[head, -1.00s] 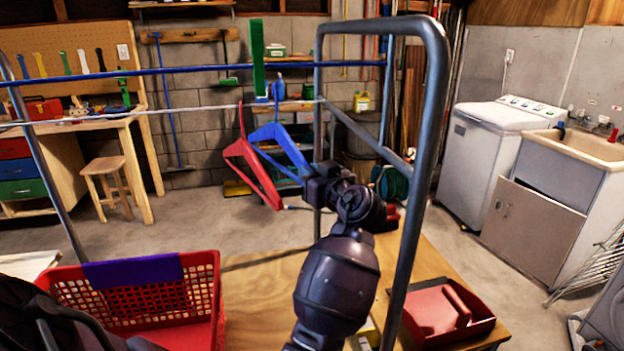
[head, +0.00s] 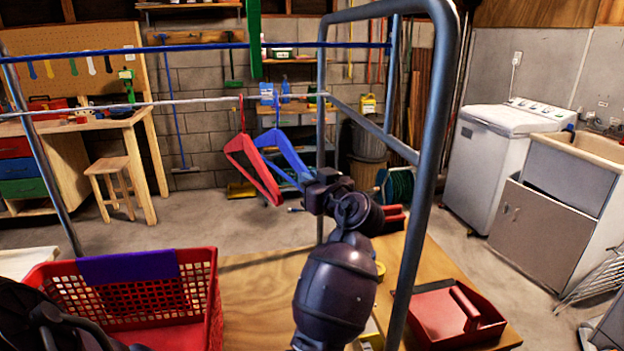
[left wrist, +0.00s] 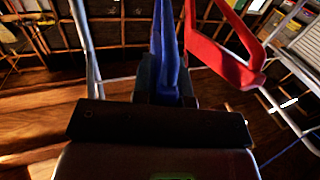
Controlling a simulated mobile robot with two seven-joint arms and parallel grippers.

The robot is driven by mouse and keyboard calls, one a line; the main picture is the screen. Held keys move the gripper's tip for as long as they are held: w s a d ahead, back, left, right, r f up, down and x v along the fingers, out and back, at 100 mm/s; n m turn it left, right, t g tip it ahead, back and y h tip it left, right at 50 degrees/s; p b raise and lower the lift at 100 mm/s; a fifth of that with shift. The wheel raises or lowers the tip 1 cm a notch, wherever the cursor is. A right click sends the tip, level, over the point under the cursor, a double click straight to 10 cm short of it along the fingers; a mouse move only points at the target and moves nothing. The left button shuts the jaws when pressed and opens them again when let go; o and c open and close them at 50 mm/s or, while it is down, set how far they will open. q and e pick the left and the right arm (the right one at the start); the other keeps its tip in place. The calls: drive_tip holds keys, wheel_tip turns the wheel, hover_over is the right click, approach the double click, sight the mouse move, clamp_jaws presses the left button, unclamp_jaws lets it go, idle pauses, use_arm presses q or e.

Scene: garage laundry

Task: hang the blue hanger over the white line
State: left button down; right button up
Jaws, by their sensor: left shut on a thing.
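My left gripper (head: 318,190) is shut on the lower right end of the blue hanger (head: 287,156). In the left wrist view the blue hanger (left wrist: 166,45) rises from between the fingers (left wrist: 165,85). Its hook stands about level with the white line (head: 190,102), close to the right of the red hanger (head: 254,168). I cannot tell whether the blue hook is over the line. The red hanger hangs from the white line, and it also shows in the left wrist view (left wrist: 226,58), right of the blue one. My right gripper is not in view.
A blue line (head: 200,46) runs above the white one, with a green strip (head: 254,40) on it. A grey metal frame (head: 432,150) stands right of my arm. A red basket (head: 214,300) with purple cloth (head: 130,267) and a red tray (head: 440,315) stand below.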

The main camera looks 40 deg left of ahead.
use_arm(q)
drive_tip(key=shift+f, duration=0.1)
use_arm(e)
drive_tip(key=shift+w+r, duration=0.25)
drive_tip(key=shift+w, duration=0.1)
use_arm(q)
drive_tip(key=c, duration=1.1)
unclamp_jaws()
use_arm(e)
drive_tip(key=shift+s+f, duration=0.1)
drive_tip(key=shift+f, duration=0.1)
use_arm(q)
drive_tip(key=shift+d, duration=0.1)
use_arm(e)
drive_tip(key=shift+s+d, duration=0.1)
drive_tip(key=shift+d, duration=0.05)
